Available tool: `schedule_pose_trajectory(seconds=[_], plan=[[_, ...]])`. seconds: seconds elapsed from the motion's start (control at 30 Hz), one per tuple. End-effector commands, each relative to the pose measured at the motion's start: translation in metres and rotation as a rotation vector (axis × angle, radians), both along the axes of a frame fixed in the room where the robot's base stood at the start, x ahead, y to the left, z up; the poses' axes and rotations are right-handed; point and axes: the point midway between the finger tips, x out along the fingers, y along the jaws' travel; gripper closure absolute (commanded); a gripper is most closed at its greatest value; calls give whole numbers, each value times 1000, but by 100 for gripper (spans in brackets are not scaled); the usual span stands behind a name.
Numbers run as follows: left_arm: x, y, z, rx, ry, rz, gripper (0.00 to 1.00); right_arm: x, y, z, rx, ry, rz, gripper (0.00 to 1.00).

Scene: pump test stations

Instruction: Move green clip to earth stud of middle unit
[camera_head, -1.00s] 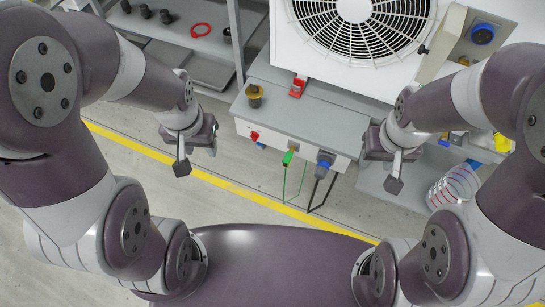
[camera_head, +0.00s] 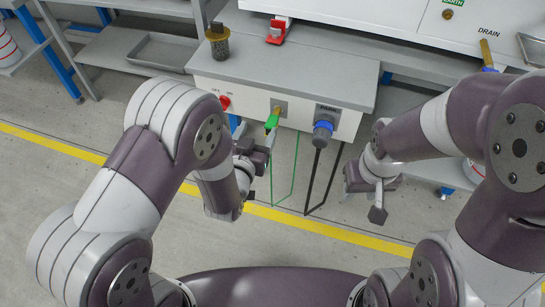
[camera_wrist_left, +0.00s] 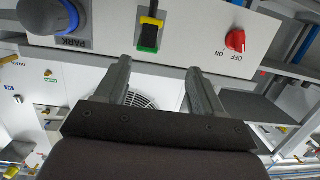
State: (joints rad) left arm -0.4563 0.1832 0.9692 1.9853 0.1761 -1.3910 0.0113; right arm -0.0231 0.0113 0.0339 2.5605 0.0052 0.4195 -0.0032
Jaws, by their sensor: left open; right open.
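The green clip (camera_head: 272,121) sits on a brass-coloured holder on the front panel of the grey-topped box, with a green cable hanging below. In the left wrist view the clip (camera_wrist_left: 148,40) shows green and black with yellow, beyond and between my left fingers. My left gripper (camera_head: 262,147) is open just in front of and below the clip; its fingers (camera_wrist_left: 158,78) look empty and apart from it. My right gripper (camera_head: 378,205) is open and empty to the right of the box. A green EARTH label with a brass stud (camera_head: 447,14) shows on the white unit above.
A blue PARK plug (camera_head: 323,130) with black cable is right of the clip; a red OFF/ON knob (camera_head: 225,102) is left. A brass DRAIN fitting (camera_head: 486,54) is at right.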

Motion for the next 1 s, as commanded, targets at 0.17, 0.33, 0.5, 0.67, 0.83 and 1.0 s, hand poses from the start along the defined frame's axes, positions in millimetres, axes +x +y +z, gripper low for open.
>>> schedule_pose_trajectory(seconds=[0.17, 0.33, 0.5, 0.67, 0.83, 1.0], plan=[[-13, -12, -43, -34, -146, -32, 32, 0, 0, -50, 0, -2, 0, 57], [-16, -13, -38, -41, -175, -36, 32, 1, 0, -48, 0, -3, 0, 57], [-16, -12, -37, -41, -174, -35, 32, 1, 0, -47, 0, -3, 0, 57], [-10, -14, -38, -42, -174, -35, 32, 0, 0, -49, 0, -2, 0, 57], [10, -20, -38, -41, -175, -33, 32, 0, 0, -54, 0, -2, 0, 57], [35, -28, -39, -41, -174, -35, 32, 0, 0, -61, 0, -2, 0, 57]])
